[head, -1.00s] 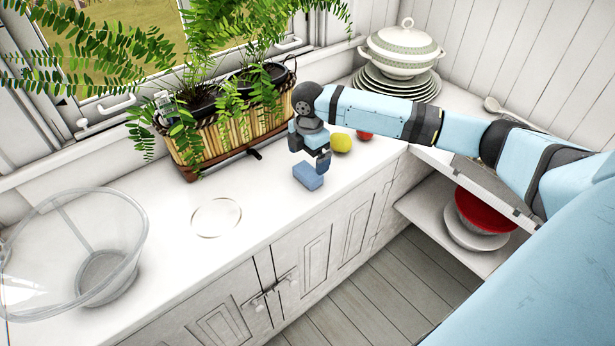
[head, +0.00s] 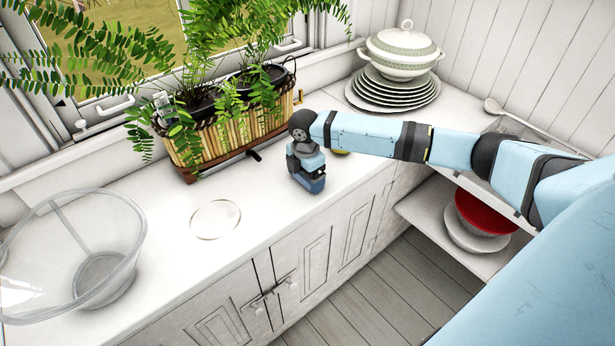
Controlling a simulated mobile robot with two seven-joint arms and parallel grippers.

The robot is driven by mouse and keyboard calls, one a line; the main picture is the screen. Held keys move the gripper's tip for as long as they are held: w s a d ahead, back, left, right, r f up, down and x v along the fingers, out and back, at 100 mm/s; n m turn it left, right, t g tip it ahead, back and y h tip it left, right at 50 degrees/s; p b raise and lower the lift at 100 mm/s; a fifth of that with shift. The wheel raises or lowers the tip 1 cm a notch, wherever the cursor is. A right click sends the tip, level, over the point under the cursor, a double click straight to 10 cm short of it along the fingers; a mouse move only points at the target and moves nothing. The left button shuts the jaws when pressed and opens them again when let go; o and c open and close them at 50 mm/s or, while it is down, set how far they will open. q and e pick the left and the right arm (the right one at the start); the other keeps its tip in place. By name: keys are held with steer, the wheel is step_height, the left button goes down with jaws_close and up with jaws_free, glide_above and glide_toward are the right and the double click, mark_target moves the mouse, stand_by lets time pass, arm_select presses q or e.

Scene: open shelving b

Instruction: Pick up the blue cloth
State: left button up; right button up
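The blue cloth (head: 317,185) is a small folded block on the white counter, near its front edge. Only a part of it shows below my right gripper (head: 312,180). My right gripper points down right at the cloth and covers most of it. Its fingers are hidden by the hand, so I cannot tell whether they are open or closed around the cloth. My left gripper is not in view.
A wicker planter (head: 225,130) with ferns stands behind the gripper by the window. A yellow fruit (head: 342,152) is mostly hidden behind my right arm. A stack of plates (head: 395,92) with a tureen (head: 402,50) stands at the back corner. A clear bowl (head: 70,255) is at left.

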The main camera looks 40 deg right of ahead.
step_height(320, 180, up, 20)
steer(key=p, duration=0.2)
stand_by(0.4)
